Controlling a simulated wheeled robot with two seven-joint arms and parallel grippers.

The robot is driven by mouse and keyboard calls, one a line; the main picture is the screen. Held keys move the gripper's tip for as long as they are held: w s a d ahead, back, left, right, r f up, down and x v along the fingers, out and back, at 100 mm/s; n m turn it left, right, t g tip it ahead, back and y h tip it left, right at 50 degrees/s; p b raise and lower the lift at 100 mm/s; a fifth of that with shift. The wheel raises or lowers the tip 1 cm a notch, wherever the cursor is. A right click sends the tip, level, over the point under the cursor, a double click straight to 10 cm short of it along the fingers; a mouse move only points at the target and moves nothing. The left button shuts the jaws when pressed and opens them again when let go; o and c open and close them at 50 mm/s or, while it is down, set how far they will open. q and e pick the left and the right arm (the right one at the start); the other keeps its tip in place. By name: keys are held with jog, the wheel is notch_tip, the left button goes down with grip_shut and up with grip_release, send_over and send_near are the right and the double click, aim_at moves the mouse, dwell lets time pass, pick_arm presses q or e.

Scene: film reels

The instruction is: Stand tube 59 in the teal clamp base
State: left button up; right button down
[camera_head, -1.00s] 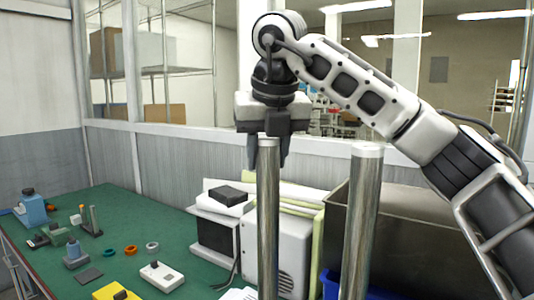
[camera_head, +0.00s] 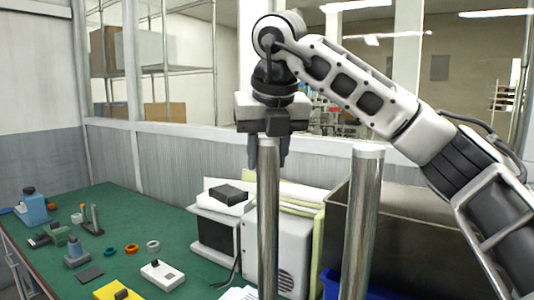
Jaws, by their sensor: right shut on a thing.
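A tall, shiny metal tube (camera_head: 268,215) stands upright in the foreground. My right gripper (camera_head: 268,150) points down over its top, with one finger on each side, shut on it. The tube's lower end is below the frame, and no number on it can be read. A second, thicker metal tube (camera_head: 361,220) stands upright to its right, apart from my gripper. I cannot make out a teal clamp base for certain; a small dark green base with uprights (camera_head: 92,226) stands on the bench at the left. My left gripper is not in view.
The green bench (camera_head: 135,215) holds a blue device (camera_head: 33,208), orange and white rings (camera_head: 131,249), a white box (camera_head: 162,274) and a yellow block (camera_head: 117,291). A white machine (camera_head: 280,250) and a grey bin (camera_head: 415,225) stand behind the tubes.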

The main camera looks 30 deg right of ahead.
jog(key=shift+f+b, duration=0.5)
jog(key=shift+f, duration=0.05)
dwell(0.4)
jog(key=c, duration=1.2)
grip_release()
jog(key=shift+p+v, duration=1.4)
jog(key=shift+v, duration=1.4)
jog(key=v, duration=0.5)
jog(key=shift+s+d+r, duration=0.1)
jog(key=shift+r, duration=0.05)
